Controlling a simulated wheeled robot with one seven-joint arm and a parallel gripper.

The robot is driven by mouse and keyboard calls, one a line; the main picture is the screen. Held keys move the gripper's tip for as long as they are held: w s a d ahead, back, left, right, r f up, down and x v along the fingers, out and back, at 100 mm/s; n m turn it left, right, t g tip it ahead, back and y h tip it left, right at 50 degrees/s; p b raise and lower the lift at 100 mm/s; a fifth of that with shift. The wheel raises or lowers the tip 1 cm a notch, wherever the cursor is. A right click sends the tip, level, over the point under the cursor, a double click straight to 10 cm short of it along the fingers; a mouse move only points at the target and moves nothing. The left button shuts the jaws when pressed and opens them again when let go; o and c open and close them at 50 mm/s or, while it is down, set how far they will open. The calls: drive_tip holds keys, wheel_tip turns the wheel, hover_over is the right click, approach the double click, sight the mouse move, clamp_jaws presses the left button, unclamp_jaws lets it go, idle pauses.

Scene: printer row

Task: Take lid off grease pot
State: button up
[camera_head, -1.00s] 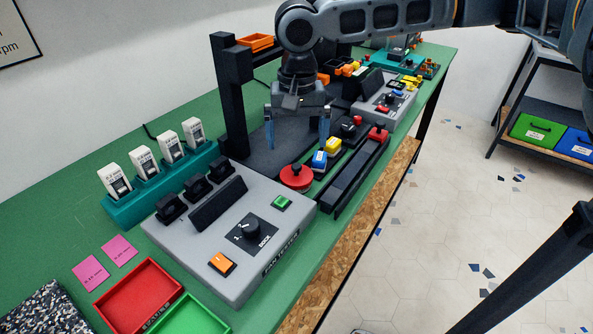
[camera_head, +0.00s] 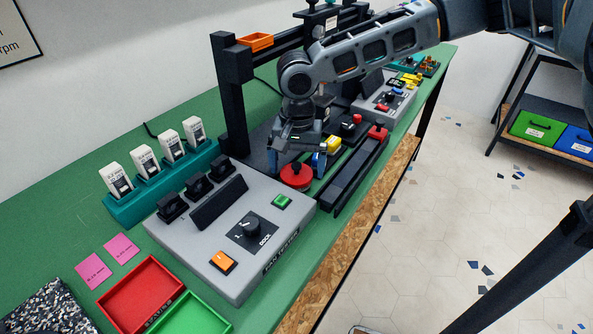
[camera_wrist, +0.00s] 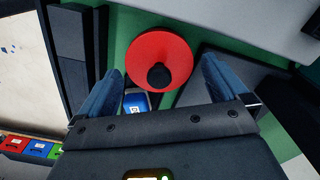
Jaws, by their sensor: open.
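The grease pot's lid (camera_head: 296,175) is a round red disc with a dark knob at its middle. It sits between the grey control box and the black rail. The pot under it is mostly hidden. In the wrist view the lid (camera_wrist: 172,56) lies just beyond the fingertips, with the black knob roughly midway between them. My gripper (camera_head: 296,163) is open and empty, pointing down close over the lid. In the wrist view my gripper's blue fingers (camera_wrist: 160,80) stand wide apart; I cannot tell its exact height above the knob.
The grey control box (camera_head: 210,243) is in front. A black rail (camera_head: 352,172) runs along the right. A black printer post (camera_head: 233,95) rises at the left.

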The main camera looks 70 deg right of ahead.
drive_tip(key=shift+c, duration=0.5)
drive_tip(key=c, duration=0.9)
drive_tip(key=shift+o, duration=0.2)
drive_tip(key=shift+r, duration=0.5)
wheel_tip(320, 180, up, 3)
drive_tip(key=shift+f, duration=0.2)
drive_tip(key=s+d+r+b, duration=0.1)
drive_tip(key=s+d+r, duration=0.5)
drive_tip(key=s, duration=0.3)
drive_tip(key=shift+s+d+r, duration=0.25)
drive_tip(key=shift+s+r, duration=0.1)
drive_tip(key=shift+r, duration=0.35)
